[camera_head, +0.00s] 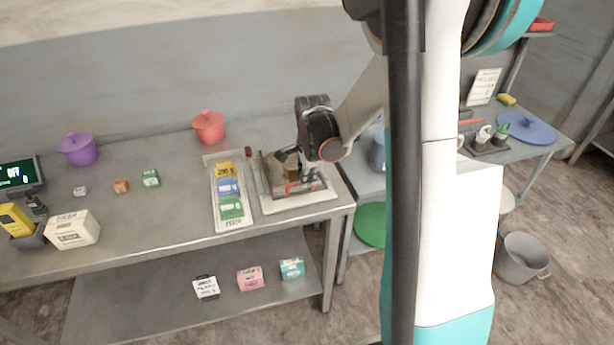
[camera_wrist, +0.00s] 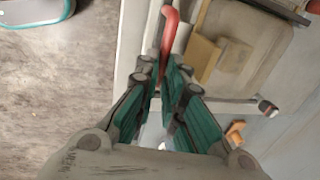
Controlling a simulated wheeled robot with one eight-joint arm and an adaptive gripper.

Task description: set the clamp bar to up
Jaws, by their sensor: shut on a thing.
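The clamp bar is a red, curved-ended bar (camera_wrist: 170,30) in the wrist view. It runs down between the two green-padded fingers of my gripper (camera_wrist: 164,82), which are shut on it. The bar belongs to a fixture on a pale tray (camera_head: 296,203) at the right end of the long metal bench. In the head view my gripper (camera_head: 289,155) is low over this fixture, and a little red (camera_head: 302,187) shows at its front. My wrist hides part of the fixture, so the bar's exact angle is hard to tell.
A narrow tray (camera_head: 231,220) with yellow, blue and green packs lies just left of the fixture. A red pot (camera_head: 208,127) and a purple pot (camera_head: 78,149) stand behind. A second bench with a blue lid (camera_head: 526,129) is to the right.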

